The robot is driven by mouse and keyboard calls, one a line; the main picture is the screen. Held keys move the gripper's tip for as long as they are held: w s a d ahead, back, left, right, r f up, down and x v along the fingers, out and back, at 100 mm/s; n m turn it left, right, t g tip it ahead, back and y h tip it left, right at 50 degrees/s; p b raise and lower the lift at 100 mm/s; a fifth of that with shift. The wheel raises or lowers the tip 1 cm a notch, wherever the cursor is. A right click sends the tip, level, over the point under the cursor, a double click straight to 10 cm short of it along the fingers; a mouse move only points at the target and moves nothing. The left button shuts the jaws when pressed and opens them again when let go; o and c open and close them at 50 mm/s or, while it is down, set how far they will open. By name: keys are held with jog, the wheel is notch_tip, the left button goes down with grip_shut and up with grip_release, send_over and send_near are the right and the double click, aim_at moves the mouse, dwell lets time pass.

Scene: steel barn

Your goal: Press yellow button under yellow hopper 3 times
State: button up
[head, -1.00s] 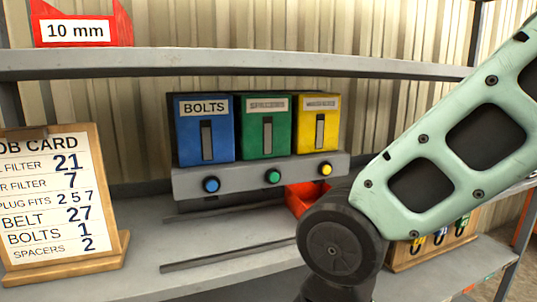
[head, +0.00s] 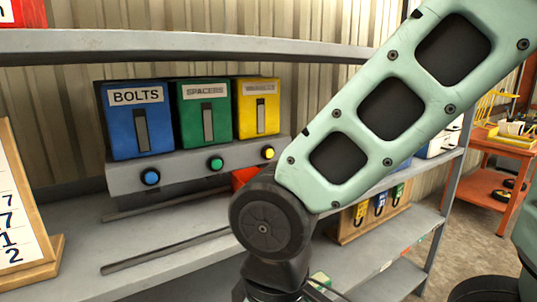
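The yellow hopper (head: 258,107) stands at the right end of a row of three on the shelf. Its label is too blurred to read. The round yellow button (head: 268,153) sits on the grey front panel (head: 185,168) just below it. My pale green arm crosses the right half of the head view, and its dark joint is in front of and below the button. The button itself is in clear sight. My gripper is outside the picture, below the lower edge. A red bin (head: 243,178) below the panel is partly hidden by my arm.
The blue BOLTS hopper (head: 139,118) and green SPACERS hopper (head: 203,112) have a blue button (head: 150,177) and a green button (head: 216,164). Two dark rails lie on the shelf. A job card board (head: 18,215) stands at left; an orange table (head: 502,150) is at right.

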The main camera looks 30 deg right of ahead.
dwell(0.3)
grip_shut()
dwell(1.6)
